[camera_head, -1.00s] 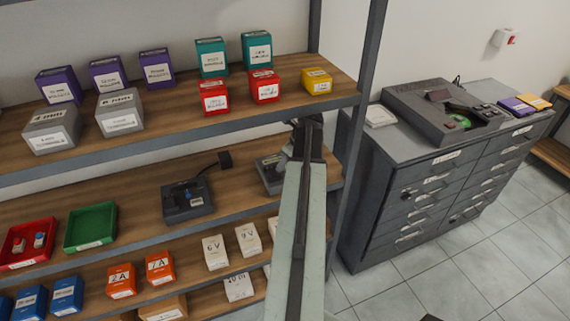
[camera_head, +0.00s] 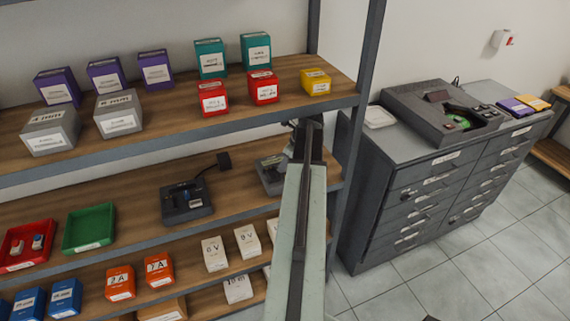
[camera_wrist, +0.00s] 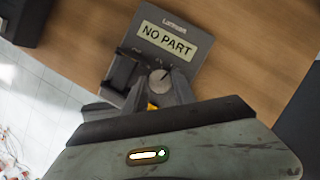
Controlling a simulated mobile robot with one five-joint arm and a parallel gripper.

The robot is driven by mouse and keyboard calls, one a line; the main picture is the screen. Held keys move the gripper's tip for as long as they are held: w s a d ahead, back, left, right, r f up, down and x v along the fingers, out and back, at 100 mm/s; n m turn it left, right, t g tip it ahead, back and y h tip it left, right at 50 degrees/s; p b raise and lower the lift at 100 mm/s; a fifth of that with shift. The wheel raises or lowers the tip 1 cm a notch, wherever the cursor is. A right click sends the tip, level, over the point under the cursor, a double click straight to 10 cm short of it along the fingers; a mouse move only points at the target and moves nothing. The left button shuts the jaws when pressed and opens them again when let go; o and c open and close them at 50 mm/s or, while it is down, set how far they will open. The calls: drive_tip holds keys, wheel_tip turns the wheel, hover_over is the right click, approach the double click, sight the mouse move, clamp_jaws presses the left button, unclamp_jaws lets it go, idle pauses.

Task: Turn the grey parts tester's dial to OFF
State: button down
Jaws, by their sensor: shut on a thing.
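The grey parts tester stands on the middle wooden shelf; in the head view its left part (camera_head: 268,178) shows beside my arm, which hides the rest. In the wrist view the tester (camera_wrist: 192,50) has a lit display reading "NO PART", a dark slot part at its left and a round grey dial (camera_wrist: 159,80) with a light pointer mark. My gripper (camera_wrist: 160,94) is at the dial, with one finger on each side, shut on it. The fingers hide part of the dial's surroundings, and its position labels are too small to read.
A dark device (camera_head: 187,202) with a cable and black plug stands left on the same shelf. Green (camera_head: 90,228) and red (camera_head: 27,245) trays are farther left. A shelf post (camera_head: 352,130) is right of my arm. A grey drawer cabinet (camera_head: 420,190) carries another machine (camera_head: 440,112).

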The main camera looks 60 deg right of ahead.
drive_tip(key=n, duration=0.2)
drive_tip(key=n+y, duration=0.1)
drive_tip(key=n, duration=0.1)
drive_tip(key=shift+d+y, duration=0.2)
drive_tip(key=shift+y, duration=0.1)
drive_tip(key=n, duration=0.2)
drive_tip(key=n+g+y, duration=0.1)
drive_tip(key=n, duration=0.1)
drive_tip(key=shift+w+d+n+g, duration=0.1)
drive_tip(key=shift+w+n+g, duration=0.05)
drive_tip(key=shift+n+g, duration=0.2)
drive_tip(key=n+g+y, duration=0.1)
drive_tip(key=n, duration=0.3)
drive_tip(key=shift+n, duration=0.25)
drive_tip(key=shift+w+n+g+y, duration=0.1)
drive_tip(key=shift+n+g+y, duration=0.2)
drive_tip(key=shift+n+g, duration=0.9)
drive_tip(key=shift+n+t, duration=0.35)
drive_tip(key=shift+n, duration=0.25)
